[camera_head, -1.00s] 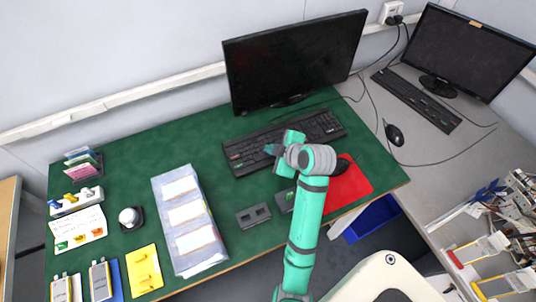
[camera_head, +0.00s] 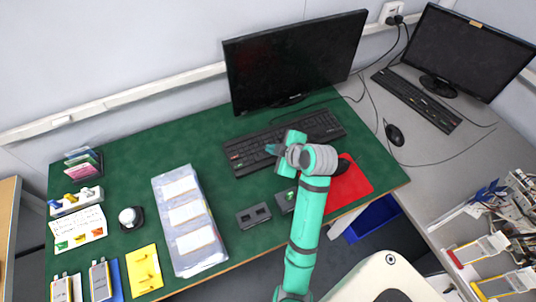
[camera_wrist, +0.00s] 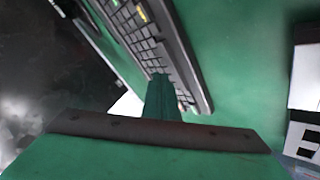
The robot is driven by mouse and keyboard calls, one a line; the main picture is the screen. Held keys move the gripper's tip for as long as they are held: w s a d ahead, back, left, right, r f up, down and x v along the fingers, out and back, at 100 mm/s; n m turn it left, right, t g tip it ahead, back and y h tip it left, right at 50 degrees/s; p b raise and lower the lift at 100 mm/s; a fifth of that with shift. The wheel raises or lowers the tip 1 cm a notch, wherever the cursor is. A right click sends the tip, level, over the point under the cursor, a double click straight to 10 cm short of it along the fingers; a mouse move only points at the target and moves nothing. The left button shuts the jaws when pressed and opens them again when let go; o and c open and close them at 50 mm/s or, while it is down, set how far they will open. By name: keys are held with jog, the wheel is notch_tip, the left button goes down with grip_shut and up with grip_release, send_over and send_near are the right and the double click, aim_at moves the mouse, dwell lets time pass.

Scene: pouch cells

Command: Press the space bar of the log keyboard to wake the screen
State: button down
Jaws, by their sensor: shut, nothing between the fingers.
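A black keyboard (camera_head: 285,140) lies on the green desk in front of a large dark monitor (camera_head: 295,62). My gripper (camera_head: 271,149) is shut and empty, over the keyboard's near side, left of its middle. In the wrist view, the shut fingertips (camera_wrist: 160,82) overlap the edge row of the keyboard (camera_wrist: 150,35). Contact with a key cannot be told. The space bar is not clearly distinguishable; my gripper and arm cover part of the near row.
A second dark monitor (camera_head: 465,50), keyboard (camera_head: 416,100) and mouse (camera_head: 394,134) are on the grey desk at right. A red mat (camera_head: 352,186) lies right of my arm. A clear pouch tray (camera_head: 189,220) lies left. Green surface between tray and keyboard is free.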

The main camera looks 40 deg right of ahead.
jog(key=shift+w+a, duration=0.1)
jog(key=shift+a, duration=0.1)
jog(key=shift+f, duration=0.1)
jog(key=shift+w+f, duration=0.25)
jog(key=shift+f, duration=0.05)
jog(key=shift+a, duration=0.15)
jog(key=shift+a, duration=0.1)
jog(key=shift+s+d+f, duration=0.1)
jog(key=shift+s+d, duration=0.2)
jog(key=shift+d, duration=0.1)
jog(key=shift+a, duration=0.1)
